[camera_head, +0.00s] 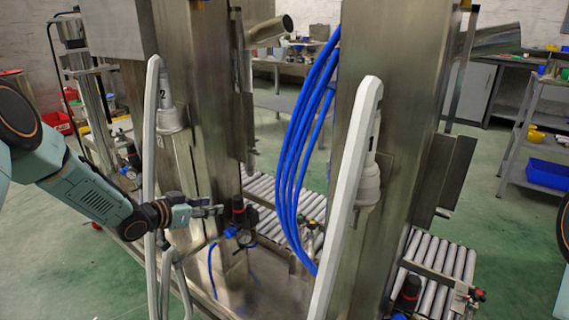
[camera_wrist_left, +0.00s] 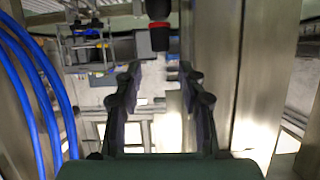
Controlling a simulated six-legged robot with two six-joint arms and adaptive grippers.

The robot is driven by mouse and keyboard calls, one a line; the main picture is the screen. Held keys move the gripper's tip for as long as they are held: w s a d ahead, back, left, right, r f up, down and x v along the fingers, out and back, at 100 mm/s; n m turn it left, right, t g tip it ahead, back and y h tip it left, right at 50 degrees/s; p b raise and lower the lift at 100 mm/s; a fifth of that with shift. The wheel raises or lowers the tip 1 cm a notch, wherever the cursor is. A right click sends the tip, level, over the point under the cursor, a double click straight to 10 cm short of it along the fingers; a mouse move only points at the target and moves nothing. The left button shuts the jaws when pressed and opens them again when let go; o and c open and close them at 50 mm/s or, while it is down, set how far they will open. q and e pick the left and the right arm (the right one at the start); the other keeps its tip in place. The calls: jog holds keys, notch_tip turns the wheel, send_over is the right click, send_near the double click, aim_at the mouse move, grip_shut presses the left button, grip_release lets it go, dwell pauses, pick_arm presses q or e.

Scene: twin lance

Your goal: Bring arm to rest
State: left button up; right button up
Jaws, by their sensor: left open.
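My left arm comes in from the left in the head view. Its gripper (camera_head: 208,210) reaches past the left white lance (camera_head: 150,175), close to a black and red valve knob (camera_head: 238,210) on the steel machine. In the left wrist view the two dark fingers of the left gripper (camera_wrist_left: 160,75) stand apart with nothing between them. The black and red knob (camera_wrist_left: 160,32) shows just beyond the fingertips. Whether the gripper touches anything is hard to tell. The right gripper is out of view; only a dark bit of my right arm shows at the right edge.
A second white lance (camera_head: 345,200) stands on the right steel column (camera_head: 405,120). Blue hoses (camera_head: 300,150) hang between the columns, and also show in the left wrist view (camera_wrist_left: 40,85). Roller conveyors (camera_head: 437,262) run behind. A shelf with a blue bin (camera_head: 548,173) stands at right.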

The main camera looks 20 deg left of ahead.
pick_arm(q)
jog(key=s+d+f+n+g+y+p, duration=0.1)
jog(key=s+d+f+n+g+p, duration=0.15)
jog(key=s+d+f, duration=0.45)
jog(key=s+d+f+n+g+y+p, duration=0.1)
jog(key=s+d+f+n+g, duration=0.3)
jog(key=s, duration=0.6)
jog(key=s+d+m+g+y+p, duration=0.1)
jog(key=s+d+g+p, duration=0.1)
jog(key=s, duration=1.2)
jog(key=s+d+r+m+g+y+p, duration=0.1)
jog(key=s+d+g+p, duration=0.2)
jog(key=s, duration=1)
jog(key=shift+s+d+g+p, duration=0.25)
jog(key=shift+s+g+p, duration=0.15)
jog(key=shift+g, duration=0.25)
jog(key=shift+r, duration=0.1)
